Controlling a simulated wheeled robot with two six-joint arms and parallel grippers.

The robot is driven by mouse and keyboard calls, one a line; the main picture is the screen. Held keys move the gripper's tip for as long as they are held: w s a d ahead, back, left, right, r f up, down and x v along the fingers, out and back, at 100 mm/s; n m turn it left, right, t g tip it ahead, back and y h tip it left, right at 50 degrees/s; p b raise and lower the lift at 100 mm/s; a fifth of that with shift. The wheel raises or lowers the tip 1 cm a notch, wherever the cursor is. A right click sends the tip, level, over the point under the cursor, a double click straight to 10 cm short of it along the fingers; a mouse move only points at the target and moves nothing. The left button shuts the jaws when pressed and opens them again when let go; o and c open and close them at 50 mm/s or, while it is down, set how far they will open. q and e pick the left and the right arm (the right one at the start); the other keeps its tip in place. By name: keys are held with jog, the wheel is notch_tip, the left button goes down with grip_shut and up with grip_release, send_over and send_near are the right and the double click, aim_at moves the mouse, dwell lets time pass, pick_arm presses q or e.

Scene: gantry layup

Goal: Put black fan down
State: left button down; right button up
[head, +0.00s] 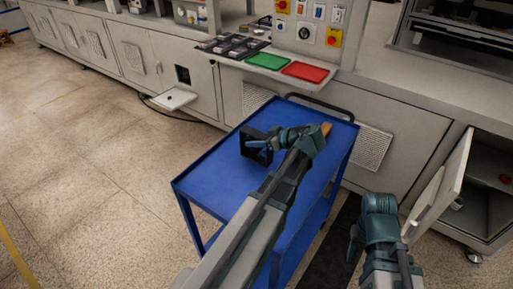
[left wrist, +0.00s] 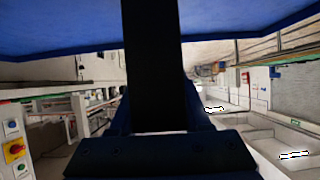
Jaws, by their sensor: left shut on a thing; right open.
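The black fan (head: 247,150) is a square dark frame over the blue cart's top (head: 215,178). My left gripper (head: 262,144) is shut on the fan, and my arm hides part of the cart behind it. In the left wrist view the fan (left wrist: 153,65) is a dark upright bar in the middle, with the blue cart top (left wrist: 60,38) across the upper edge. I cannot tell whether the fan touches the cart top. My right gripper (head: 354,244) is open and apart from the cart, at the lower right.
A small brown piece (head: 326,129) shows on the cart beside my left wrist. A green tray (head: 266,61) and a red tray (head: 305,72) lie on the shelf behind. An open cabinet door (head: 440,190) stands at the right. The cart's left part is clear.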

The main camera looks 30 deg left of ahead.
pick_arm(q)
jog(key=shift+f+b, duration=0.4)
jog(key=shift+f, duration=0.55)
pick_arm(e)
jog(key=shift+f, duration=0.95)
pick_arm(q)
jog(key=shift+f, duration=0.1)
jog(key=shift+c, duration=1.8)
grip_release()
pick_arm(e)
jog(key=shift+f, duration=0.15)
pick_arm(q)
jog(key=shift+r, duration=0.2)
jog(key=w+p+v, duration=0.1)
jog(key=p+v, duration=0.4)
jog(key=v, duration=0.7)
jog(key=shift+s+p, duration=0.4)
jog(key=shift+s, duration=0.05)
pick_arm(e)
notch_tip(320, 180, up, 6)
pick_arm(q)
jog(key=shift+f, duration=0.1)
